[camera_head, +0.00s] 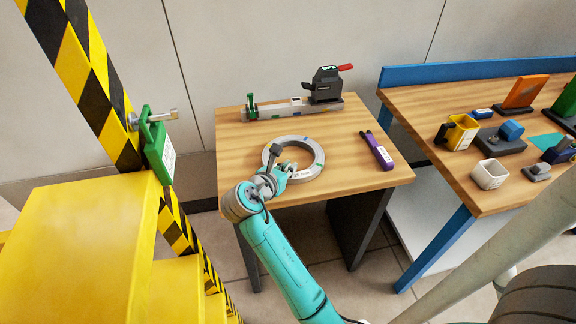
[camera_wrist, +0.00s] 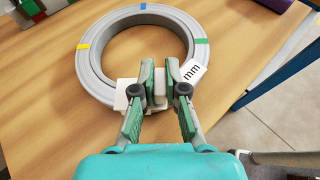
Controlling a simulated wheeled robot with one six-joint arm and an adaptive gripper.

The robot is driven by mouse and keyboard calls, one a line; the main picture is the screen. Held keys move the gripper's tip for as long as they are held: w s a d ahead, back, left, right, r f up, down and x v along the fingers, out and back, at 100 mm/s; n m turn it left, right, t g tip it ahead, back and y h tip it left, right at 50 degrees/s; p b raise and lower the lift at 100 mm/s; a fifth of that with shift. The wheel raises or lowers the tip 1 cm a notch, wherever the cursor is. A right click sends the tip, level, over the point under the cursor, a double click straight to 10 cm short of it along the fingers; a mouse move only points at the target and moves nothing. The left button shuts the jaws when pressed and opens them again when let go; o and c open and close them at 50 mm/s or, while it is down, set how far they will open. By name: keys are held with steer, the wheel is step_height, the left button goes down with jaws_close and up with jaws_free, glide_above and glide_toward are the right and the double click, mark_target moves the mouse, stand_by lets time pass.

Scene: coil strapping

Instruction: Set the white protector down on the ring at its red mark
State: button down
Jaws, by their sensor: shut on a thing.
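The grey ring (camera_head: 318,158) lies flat on the wooden table. In the wrist view the ring (camera_wrist: 105,24) shows a blue mark at its far side, a yellow mark at left and a green mark at right. I see no red mark; the near part of the ring is covered by my gripper. My gripper (camera_wrist: 160,72) is shut on the white protector (camera_wrist: 124,92), which shows between and left of the fingers, over the ring's near side. I cannot tell whether the protector touches the ring. In the head view my gripper (camera_head: 284,168) is at the ring's near-left part.
A white label marked "mm" (camera_wrist: 190,73) is at the ring's near right. A strapping tool (camera_head: 323,86) on a grey base stands at the table's back. A purple tool (camera_head: 378,150) lies right of the ring. A yellow post stands left; a second table (camera_head: 450,100) stands right.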

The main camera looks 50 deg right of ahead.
steer(key=shift+f, duration=0.35)
steer(key=c, duration=1.1)
jaws_free()
steer(key=shift+c, duration=0.2)
steer(key=v, duration=1.2)
steer(key=shift+f, duration=0.1)
